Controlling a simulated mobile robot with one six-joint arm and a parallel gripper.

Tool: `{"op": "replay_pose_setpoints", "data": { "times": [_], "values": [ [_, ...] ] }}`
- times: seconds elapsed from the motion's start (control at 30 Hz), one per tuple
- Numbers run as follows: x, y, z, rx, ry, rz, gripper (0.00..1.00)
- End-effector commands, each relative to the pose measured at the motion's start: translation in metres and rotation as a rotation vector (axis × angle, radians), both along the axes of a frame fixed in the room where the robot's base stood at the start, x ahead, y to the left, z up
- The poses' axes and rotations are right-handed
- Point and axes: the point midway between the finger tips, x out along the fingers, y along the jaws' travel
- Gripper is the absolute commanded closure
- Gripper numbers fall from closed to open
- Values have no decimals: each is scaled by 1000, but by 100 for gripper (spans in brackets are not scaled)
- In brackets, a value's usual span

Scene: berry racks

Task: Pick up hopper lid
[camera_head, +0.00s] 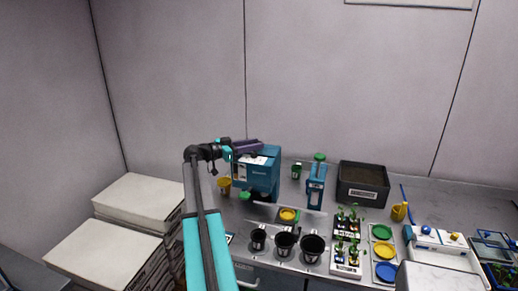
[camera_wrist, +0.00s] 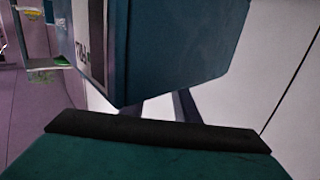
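A blue machine (camera_head: 263,172) with a white label stands on the bench near the back wall. A flat dark purple piece (camera_head: 247,146), which looks like the hopper lid, lies at the machine's top left. My gripper (camera_head: 229,152) is right beside this piece, at the machine's upper left; I cannot tell whether they touch. The fingers are too small to read in the head view. In the wrist view the machine's blue body (camera_wrist: 180,45) fills the upper middle at close range. A teal surface with a black edge strip covers the bottom, and no lid is clearly visible there.
A yellow cup (camera_head: 224,186) stands left of the machine. Black cups (camera_head: 285,243) line the bench front. A blue device (camera_head: 316,187) and a dark soil box (camera_head: 362,184) stand to the right. White stacks (camera_head: 140,195) are at left.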

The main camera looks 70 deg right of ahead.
Motion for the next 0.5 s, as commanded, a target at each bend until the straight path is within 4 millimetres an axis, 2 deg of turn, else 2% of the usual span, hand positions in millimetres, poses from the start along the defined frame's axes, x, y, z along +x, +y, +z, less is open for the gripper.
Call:
{"op": "replay_pose_setpoints", "data": {
  "times": [0.23, 0.5],
  "values": [
    [-15, -19, 1, 0, 0, 0, 72],
    [-19, -22, -1, 0, 0, 1, 72]
  ]
}}
